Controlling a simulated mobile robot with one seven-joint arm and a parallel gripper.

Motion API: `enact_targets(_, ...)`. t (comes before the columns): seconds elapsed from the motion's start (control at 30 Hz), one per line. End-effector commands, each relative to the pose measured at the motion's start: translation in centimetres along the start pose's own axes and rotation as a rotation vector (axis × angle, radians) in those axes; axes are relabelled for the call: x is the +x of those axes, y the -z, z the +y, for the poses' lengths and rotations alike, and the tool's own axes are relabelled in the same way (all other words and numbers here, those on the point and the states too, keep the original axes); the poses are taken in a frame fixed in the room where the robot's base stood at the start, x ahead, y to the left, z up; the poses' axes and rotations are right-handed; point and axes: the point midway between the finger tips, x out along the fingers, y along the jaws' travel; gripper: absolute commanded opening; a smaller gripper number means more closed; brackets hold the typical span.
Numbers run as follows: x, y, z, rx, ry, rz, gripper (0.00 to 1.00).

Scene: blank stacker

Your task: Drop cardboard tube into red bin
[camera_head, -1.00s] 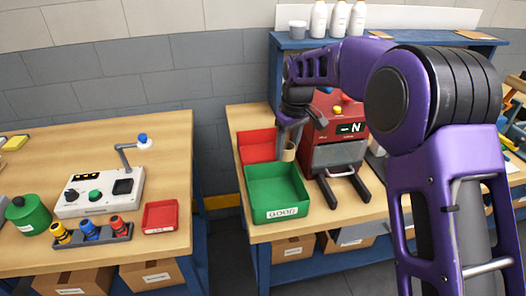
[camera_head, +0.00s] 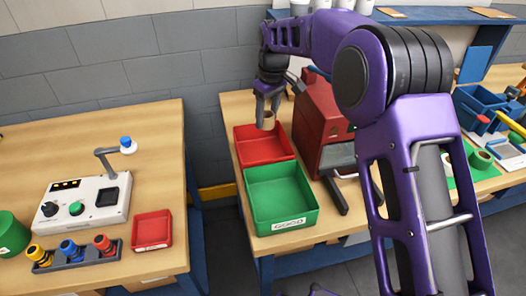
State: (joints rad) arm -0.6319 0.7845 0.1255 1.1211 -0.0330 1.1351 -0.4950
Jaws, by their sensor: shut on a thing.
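My gripper (camera_head: 267,112) points down over the back right part of the red bin (camera_head: 262,152) on the right-hand workbench. It is shut on a small tan cardboard tube (camera_head: 268,121), which hangs upright between the fingers. The tube seems to be above the bin floor; the exact height is hard to tell. The red bin is open-topped, with its near and left parts in clear view and no object visible inside.
A green bin (camera_head: 283,198) with a label stands directly in front of the red bin. A red machine (camera_head: 318,125) stands close on the right. A smaller red tray (camera_head: 152,230) lies on the left bench (camera_head: 145,150), across a gap.

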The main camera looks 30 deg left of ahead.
Motion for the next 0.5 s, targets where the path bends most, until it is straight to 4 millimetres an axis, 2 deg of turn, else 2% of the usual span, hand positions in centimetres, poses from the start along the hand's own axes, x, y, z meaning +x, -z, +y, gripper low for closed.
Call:
enact_targets(0.3,4.1,-0.5,0.0,0.000,0.000,0.000,0.03)
enact_targets(0.5,5.2,-0.6,0.0,0.000,0.000,0.001,0.03)
